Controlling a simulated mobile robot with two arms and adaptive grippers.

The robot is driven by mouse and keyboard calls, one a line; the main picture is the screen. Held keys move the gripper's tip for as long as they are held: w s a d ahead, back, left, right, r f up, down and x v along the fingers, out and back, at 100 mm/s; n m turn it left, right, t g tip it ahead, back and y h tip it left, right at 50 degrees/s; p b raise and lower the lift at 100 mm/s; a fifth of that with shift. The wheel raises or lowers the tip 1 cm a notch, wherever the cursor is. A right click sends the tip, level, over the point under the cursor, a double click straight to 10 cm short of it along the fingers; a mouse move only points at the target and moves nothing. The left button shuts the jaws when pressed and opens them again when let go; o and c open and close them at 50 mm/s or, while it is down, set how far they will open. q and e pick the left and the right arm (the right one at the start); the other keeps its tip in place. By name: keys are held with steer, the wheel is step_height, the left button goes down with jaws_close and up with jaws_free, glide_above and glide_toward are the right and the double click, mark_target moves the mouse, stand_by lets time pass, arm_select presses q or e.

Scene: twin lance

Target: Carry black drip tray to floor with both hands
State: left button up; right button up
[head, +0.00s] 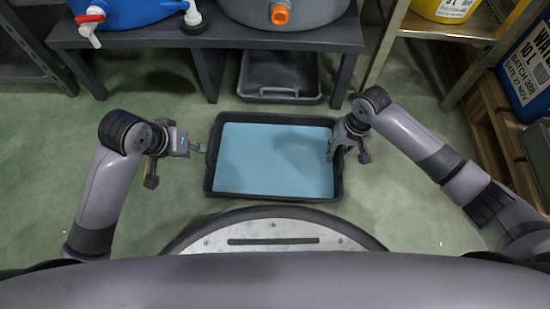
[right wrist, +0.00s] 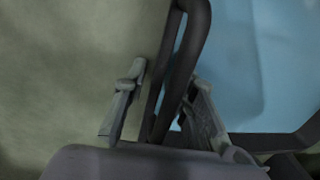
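The black drip tray (head: 273,196) with a light blue inside lies level in the middle of the head view, seemingly on the green floor. My right gripper (head: 347,155) is over its right rim, with one finger inside and one outside. In the right wrist view the dark rim (right wrist: 187,70) passes between the spread fingers of my right gripper (right wrist: 163,105), with a gap at the outer finger. My left gripper (head: 174,165) is open and empty to the left of the tray. One of its fingers is close to the left rim; whether it touches is unclear.
A dark bench (head: 222,38) stands behind the tray, bearing a blue container (head: 130,10) and a grey container (head: 300,12) with taps. A grey bin (head: 279,90) sits under it. Shelving and a pallet (head: 487,128) are at right. Green floor (head: 410,195) is clear on both sides.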

step_height(320, 180, up, 12)
steer(key=d, duration=0.1)
steer(key=shift+d, duration=0.3)
stand_by(0.5)
